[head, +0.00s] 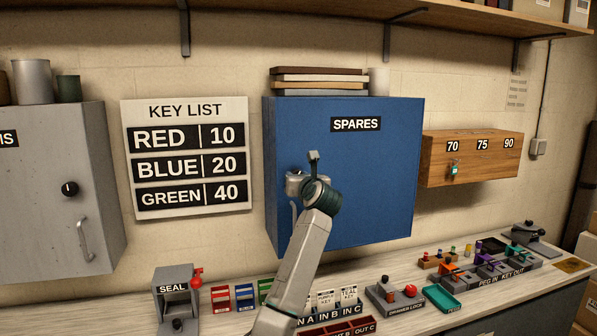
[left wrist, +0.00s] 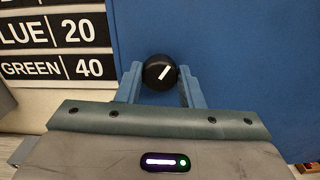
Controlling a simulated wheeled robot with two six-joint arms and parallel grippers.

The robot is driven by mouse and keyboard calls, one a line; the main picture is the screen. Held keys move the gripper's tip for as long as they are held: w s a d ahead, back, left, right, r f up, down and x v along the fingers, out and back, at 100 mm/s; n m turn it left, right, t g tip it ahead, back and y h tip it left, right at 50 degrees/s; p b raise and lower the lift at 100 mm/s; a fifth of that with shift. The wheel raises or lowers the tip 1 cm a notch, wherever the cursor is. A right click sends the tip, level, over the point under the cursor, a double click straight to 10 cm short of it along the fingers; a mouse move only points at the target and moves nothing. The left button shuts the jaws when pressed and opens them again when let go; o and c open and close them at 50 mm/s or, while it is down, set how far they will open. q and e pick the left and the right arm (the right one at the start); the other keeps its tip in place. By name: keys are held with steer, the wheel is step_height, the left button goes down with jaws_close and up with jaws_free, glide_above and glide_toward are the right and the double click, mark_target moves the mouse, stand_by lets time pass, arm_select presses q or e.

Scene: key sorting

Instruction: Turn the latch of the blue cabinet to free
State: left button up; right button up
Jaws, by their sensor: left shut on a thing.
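The blue cabinet (head: 375,180) labelled SPARES hangs on the wall in the head view, its door shut. Its latch, a round black knob (left wrist: 160,73) with a white mark, shows in the left wrist view; the mark is tilted, its top leaning right. My left gripper (left wrist: 160,83) has its two blue fingers on either side of the knob and is shut on it. In the head view my left gripper (head: 303,176) is at the lower left of the cabinet door, and it hides the knob. A door handle (head: 293,215) shows partly beside my arm. My right gripper is not in view.
A grey cabinet (head: 50,200) with a black knob hangs at the left. The key list board (head: 188,158) is between the cabinets. A wooden key box (head: 472,165) hangs at the right. The counter below holds a seal stand (head: 177,290), coloured trays and a peg board.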

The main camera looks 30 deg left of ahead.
arm_select(q)
steer(key=shift+m+p, duration=5.9)
steer(key=shift+p, duration=0.85)
steer(key=o, duration=1)
steer(key=shift+d+f, duration=0.1)
